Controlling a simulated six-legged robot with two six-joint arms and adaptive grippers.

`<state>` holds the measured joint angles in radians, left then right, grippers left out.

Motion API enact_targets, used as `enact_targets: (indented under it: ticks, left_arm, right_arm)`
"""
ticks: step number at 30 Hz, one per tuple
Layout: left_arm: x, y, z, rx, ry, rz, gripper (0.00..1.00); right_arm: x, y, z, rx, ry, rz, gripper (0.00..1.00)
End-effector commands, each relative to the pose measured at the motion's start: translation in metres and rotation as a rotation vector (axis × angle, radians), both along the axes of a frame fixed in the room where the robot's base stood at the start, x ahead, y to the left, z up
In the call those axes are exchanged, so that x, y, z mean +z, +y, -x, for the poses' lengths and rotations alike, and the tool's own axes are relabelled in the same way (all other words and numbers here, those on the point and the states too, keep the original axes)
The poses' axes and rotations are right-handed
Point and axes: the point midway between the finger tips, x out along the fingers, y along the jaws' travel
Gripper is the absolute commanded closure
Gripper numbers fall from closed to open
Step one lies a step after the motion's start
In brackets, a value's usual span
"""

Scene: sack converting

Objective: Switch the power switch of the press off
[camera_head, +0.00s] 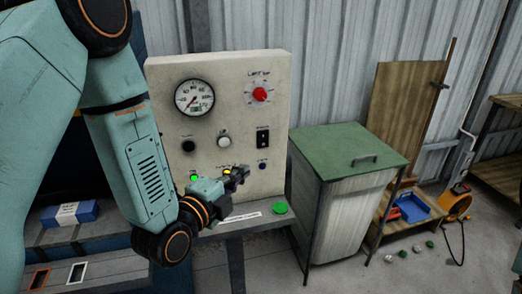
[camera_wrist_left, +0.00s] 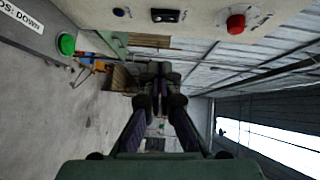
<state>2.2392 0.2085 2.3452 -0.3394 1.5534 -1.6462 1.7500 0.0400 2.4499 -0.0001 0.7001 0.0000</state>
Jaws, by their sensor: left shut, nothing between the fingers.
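The press's cream control panel (camera_head: 225,110) stands upright in the head view. Its black rocker switch (camera_head: 262,138) is at the right, below a red knob (camera_head: 260,94). In the wrist view the switch (camera_wrist_left: 165,16) is at the top edge, beside the red knob (camera_wrist_left: 236,23). My left gripper (camera_head: 240,174) is shut and empty, in front of the panel's lower part, below and left of the switch and apart from it. In the wrist view its closed fingers (camera_wrist_left: 157,78) point away from the camera, below the switch in the picture. My right gripper is not in view.
The panel also carries a gauge (camera_head: 194,97), a black knob (camera_head: 188,146) and small lit lamps near my gripper. A green button (camera_head: 280,208) sits on the ledge below. A green-lidded bin (camera_head: 350,148) stands to the right. Small pieces lie on the floor beyond it.

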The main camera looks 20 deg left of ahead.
Motion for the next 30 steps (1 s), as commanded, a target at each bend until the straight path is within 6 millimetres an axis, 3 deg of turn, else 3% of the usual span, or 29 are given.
enact_targets:
  ticks: [10, 26, 30]
  left_arm:
    - [-0.001, -0.007, -0.011, -0.006, 0.002, -0.004, 1.00]
    - [-0.008, -0.027, -0.098, -0.005, 0.002, 0.000, 1.00]
    - [-0.011, -0.013, -0.115, -0.001, 0.001, 0.003, 1.00]
  right_arm:
    - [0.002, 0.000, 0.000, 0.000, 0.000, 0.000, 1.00]
    - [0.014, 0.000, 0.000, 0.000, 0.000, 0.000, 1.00]
    - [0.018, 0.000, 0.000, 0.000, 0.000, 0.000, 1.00]
